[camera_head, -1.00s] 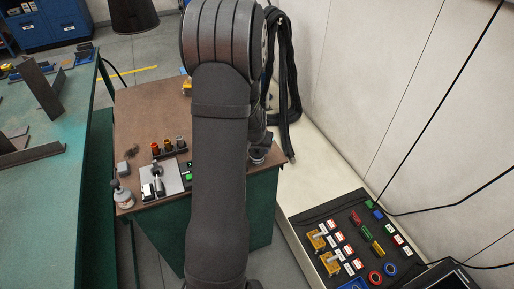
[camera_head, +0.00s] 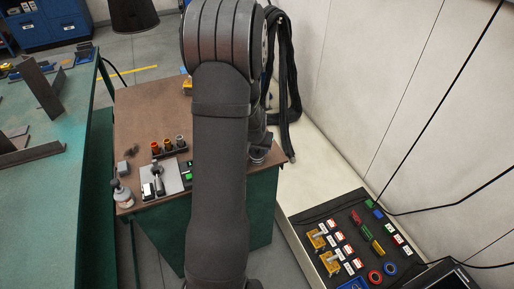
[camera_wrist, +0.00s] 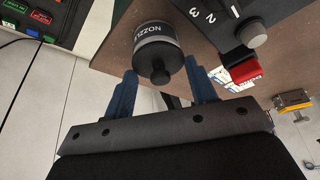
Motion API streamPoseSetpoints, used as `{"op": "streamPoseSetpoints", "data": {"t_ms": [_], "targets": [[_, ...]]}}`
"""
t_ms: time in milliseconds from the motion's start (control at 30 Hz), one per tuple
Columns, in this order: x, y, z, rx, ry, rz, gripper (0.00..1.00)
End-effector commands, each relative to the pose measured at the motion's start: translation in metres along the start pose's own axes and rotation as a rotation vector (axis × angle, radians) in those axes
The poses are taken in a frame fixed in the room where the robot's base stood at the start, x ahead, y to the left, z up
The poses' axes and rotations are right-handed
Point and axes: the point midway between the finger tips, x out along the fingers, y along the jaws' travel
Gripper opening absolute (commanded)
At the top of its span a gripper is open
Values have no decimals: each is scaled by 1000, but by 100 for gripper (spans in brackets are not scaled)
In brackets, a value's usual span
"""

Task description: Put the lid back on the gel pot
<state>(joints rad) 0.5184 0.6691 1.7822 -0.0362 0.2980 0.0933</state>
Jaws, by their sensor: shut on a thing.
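The gel pot (camera_wrist: 155,31) is a dark cylinder with a pale grey band that reads "NOZZLE". It stands on the brown table top near its edge. The dark round lid (camera_wrist: 159,60), with a small knob facing me, is at the pot's mouth, between the blue fingers of my gripper (camera_wrist: 162,90). My gripper is shut on the lid. I cannot tell whether a gap remains between lid and pot. In the head view the pot (camera_head: 258,154) shows at the right table corner, beside my arm, which hides much of the area.
A dark box with numbers (camera_wrist: 228,28) and a red part (camera_wrist: 244,71) lie near the pot. The wall (camera_head: 360,90) is at the right.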

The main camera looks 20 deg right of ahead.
Motion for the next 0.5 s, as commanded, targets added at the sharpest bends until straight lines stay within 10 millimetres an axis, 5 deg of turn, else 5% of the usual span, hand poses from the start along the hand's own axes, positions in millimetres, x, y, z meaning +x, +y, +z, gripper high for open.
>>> {"op": "streamPoseSetpoints", "data": {"t_ms": [333,367,500], "targets": [[0,0,0,0,0,0,31],[0,0,0,0,0,0,56],[0,0,0,0,0,0,77]]}}
